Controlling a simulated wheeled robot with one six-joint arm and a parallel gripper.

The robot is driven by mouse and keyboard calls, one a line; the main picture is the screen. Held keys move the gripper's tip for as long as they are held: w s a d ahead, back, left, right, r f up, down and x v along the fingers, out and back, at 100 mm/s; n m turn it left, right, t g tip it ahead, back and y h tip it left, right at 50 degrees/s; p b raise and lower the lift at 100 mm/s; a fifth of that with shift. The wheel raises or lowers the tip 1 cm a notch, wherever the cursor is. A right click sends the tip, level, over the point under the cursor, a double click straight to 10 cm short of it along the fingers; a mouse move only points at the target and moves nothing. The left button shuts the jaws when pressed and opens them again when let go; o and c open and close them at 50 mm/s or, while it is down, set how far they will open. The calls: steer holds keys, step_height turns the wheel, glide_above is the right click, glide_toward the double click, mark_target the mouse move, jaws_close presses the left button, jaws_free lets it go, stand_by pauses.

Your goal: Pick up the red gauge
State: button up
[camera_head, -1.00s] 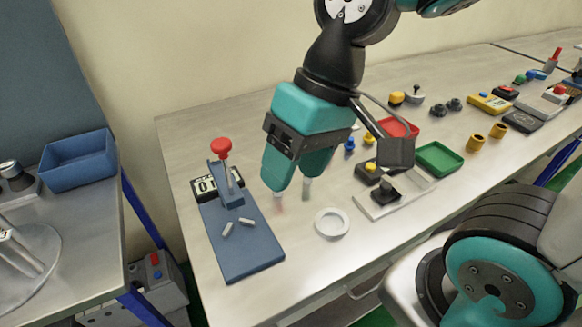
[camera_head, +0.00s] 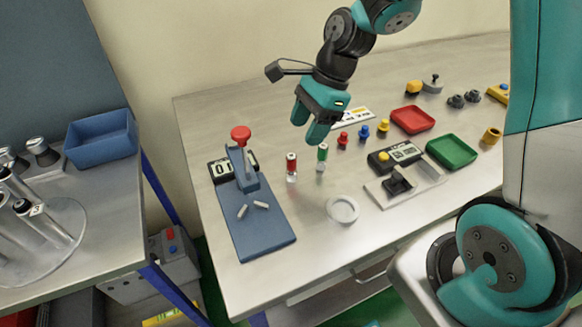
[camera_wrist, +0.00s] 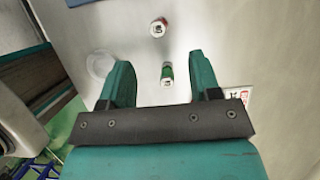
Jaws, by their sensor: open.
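The red gauge (camera_head: 291,167) is a small upright cylinder with a red upper part and a clear or silvery lower part. It stands on the bench right of the blue press. A similar green gauge (camera_head: 322,156) stands just to its right. My gripper (camera_head: 306,131) is open and empty, above and behind both gauges. In the wrist view, the green gauge (camera_wrist: 167,73) shows between my open fingers (camera_wrist: 160,64). The red gauge (camera_wrist: 158,27) shows beyond the fingertips there, with its red part mostly foreshortened.
A blue press (camera_head: 260,222) with a red knob and two small pins stands left. A white ring (camera_head: 342,209) lies in front of the gauges. Coloured knobs, a red tray (camera_head: 412,120), a green tray (camera_head: 451,151) and a grey fixture (camera_head: 405,184) are to the right.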

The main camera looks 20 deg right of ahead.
mark_target(293, 156)
steer(key=x, duration=0.5)
steer(key=shift+a+p+x, duration=0.1)
steer(key=shift+p+x, duration=0.15)
steer(key=shift+x, duration=1.05)
steer(key=shift+a+p+x, duration=0.15)
steer(key=shift+p+x, duration=0.1)
steer(key=shift+x, duration=1.05)
steer(key=shift+s+r, duration=0.1)
steer(key=shift+r, duration=0.05)
steer(key=c, duration=1.1)
